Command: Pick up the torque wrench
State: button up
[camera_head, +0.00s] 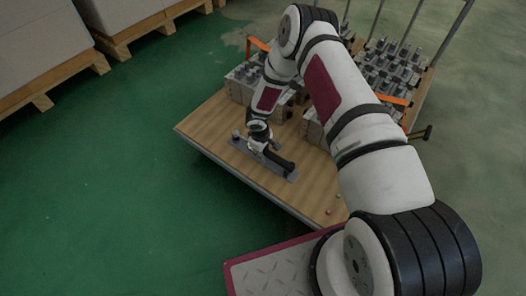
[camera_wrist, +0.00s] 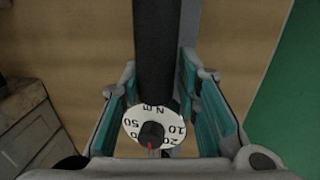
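The torque wrench (camera_head: 265,146) lies along a grey holder strip (camera_head: 243,150) near the table's front edge. In the wrist view, its black shaft (camera_wrist: 156,60) runs up the middle. Its white dial (camera_wrist: 172,116) with black numbers faces me at the bottom. My gripper (camera_wrist: 158,65) is down at the wrench, with one teal-padded finger on each side of the black shaft. Both fingers look very close to it, but I cannot tell whether they touch. In the head view my gripper (camera_head: 260,138) covers part of the wrench.
The wooden table (camera_head: 205,122) also carries metal valve blocks (camera_head: 243,78) and a crowded rack of parts (camera_head: 387,68) behind my arm. Pallets with boxes (camera_head: 45,60) stand at the upper left. Green floor lies open at left.

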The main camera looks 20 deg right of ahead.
grip_shut()
jog(key=shift+w, duration=0.1)
jog(key=shift+r, duration=0.1)
